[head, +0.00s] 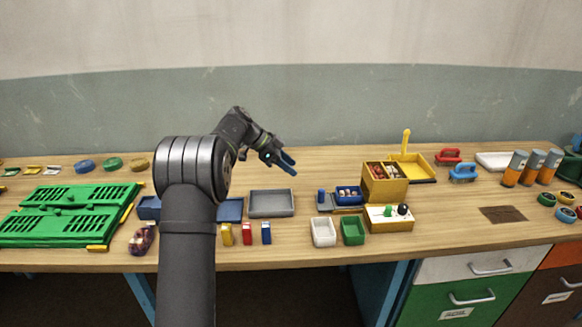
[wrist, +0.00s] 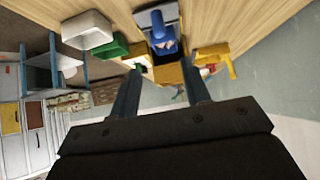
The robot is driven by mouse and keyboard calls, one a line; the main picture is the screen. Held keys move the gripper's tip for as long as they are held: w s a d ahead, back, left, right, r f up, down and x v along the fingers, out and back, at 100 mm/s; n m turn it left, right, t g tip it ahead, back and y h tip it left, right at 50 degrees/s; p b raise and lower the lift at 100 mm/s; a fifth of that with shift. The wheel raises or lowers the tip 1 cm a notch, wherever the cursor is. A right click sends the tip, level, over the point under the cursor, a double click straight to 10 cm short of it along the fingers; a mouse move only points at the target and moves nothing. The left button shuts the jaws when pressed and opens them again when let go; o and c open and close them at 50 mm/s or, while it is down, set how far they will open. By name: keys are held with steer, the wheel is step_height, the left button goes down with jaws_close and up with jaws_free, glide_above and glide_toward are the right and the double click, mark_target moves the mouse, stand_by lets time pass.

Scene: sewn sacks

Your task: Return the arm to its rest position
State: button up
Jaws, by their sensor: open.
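My arm rises from the front of the bench and bends to the right over the tabletop. My gripper (head: 285,164) is at its end, above the back part of the bench, with its blue fingers apart and nothing between them. In the wrist view my gripper (wrist: 160,92) also shows two spread fingers with an empty gap. The fingers touch nothing that I can see. My arm hides part of the bench and part of the blue trays behind it.
A grey tray (head: 271,204) lies below and in front of the gripper. The yellow box (head: 385,188), white bin (head: 323,232) and green bin (head: 353,231) stand to its right. A green slotted board (head: 68,214) lies at left. The bench behind the gripper is bare up to the wall.

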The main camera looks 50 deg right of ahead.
mark_target(321, 190)
steer(key=shift+s+f, duration=0.1)
steer(key=x, duration=1.7)
steer(key=shift+d+f, duration=0.1)
steer(key=shift+f, duration=0.05)
steer(key=shift+s+d, duration=0.2)
steer(key=shift+s, duration=0.05)
steer(key=shift+w+a, duration=0.2)
steer(key=shift+w, duration=0.05)
steer(key=v, duration=1.7)
steer(key=shift+r, duration=0.25)
